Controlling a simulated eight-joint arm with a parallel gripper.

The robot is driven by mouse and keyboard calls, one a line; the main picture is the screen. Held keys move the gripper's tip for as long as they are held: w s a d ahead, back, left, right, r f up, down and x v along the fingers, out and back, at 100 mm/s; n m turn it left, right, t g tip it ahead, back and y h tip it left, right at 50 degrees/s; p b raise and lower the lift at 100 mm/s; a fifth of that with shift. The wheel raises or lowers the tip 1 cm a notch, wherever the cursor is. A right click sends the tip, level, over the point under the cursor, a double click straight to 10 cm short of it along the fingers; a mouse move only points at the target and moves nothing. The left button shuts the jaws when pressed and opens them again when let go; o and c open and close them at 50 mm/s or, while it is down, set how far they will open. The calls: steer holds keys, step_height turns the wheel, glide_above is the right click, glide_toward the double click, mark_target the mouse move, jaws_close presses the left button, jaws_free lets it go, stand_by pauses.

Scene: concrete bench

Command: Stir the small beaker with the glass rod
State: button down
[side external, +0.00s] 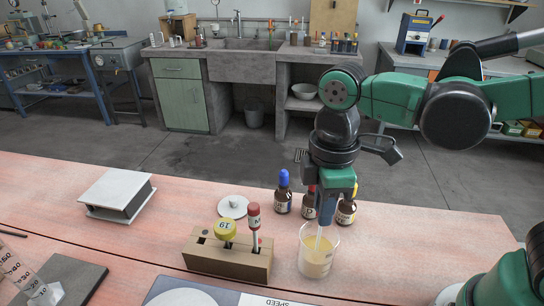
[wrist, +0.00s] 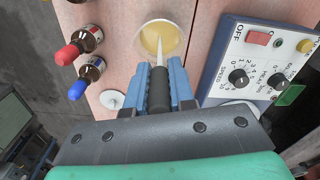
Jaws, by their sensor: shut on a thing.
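The small beaker (side external: 318,262) stands upright on the pink bench and holds yellow liquid. In the wrist view the beaker (wrist: 170,33) is at the top middle, seen from above. My gripper (side external: 324,218) is right above the beaker, fingers pointing down. In the wrist view my gripper (wrist: 159,88) is shut on the dark handle of the glass rod (wrist: 159,50). The rod (side external: 318,243) reaches down inside the beaker, with its lower end in or at the liquid. Whether its tip touches the bottom cannot be told.
Dropper bottles (side external: 283,192) stand close behind the beaker. A wooden rack (side external: 228,258) with a yellow-capped item and a red-capped tube stands left of it. A hotplate stirrer (wrist: 250,60) is beside the beaker. A white box (side external: 118,195) lies farther left; the right bench is clear.

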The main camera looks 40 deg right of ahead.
steer(key=shift+r, duration=4.1)
